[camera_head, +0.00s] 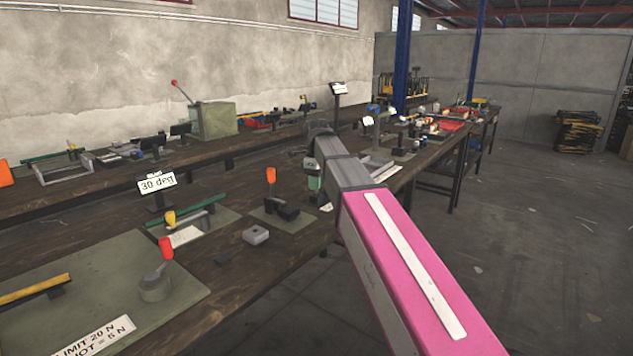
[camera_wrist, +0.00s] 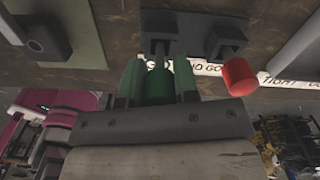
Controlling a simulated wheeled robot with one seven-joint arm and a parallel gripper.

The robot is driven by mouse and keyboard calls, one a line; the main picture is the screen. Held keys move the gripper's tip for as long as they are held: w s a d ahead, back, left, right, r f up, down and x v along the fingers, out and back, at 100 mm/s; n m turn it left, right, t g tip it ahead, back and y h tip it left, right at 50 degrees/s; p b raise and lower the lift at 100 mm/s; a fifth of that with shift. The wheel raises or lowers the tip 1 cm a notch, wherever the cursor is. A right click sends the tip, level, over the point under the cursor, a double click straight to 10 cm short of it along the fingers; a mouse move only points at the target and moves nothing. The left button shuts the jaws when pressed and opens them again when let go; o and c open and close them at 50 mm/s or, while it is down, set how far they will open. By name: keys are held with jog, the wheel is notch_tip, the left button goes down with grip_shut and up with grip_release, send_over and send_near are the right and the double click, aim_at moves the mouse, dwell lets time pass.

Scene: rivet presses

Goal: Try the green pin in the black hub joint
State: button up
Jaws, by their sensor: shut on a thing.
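My gripper (camera_wrist: 158,62) is shut on the green pin (camera_wrist: 158,86), which shows between the fingers in the wrist view. The pin's far end is hidden or too dark to make out. Just beyond the fingertips, dark blocks stand on the bench: one (camera_wrist: 178,20) straight ahead and one with a round recess (camera_wrist: 225,40) to the right. I cannot tell which is the black hub joint, or whether the pin touches it. In the head view, my gripper (camera_head: 313,180) hangs at the bench's front edge, mostly hidden by my arm, with some pale green showing.
A red cylinder (camera_wrist: 240,76) stands close right of the gripper, by a white label strip (camera_wrist: 208,70) with "NO GO" and "TIGHT". The floor (camera_head: 540,250) at right is clear.

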jog(key=shift+f, duration=1)
jog(key=o, duration=1)
notch_tip(320, 180, up, 10)
jog(key=shift+r, duration=0.4)
jog(key=shift+s, duration=0.1)
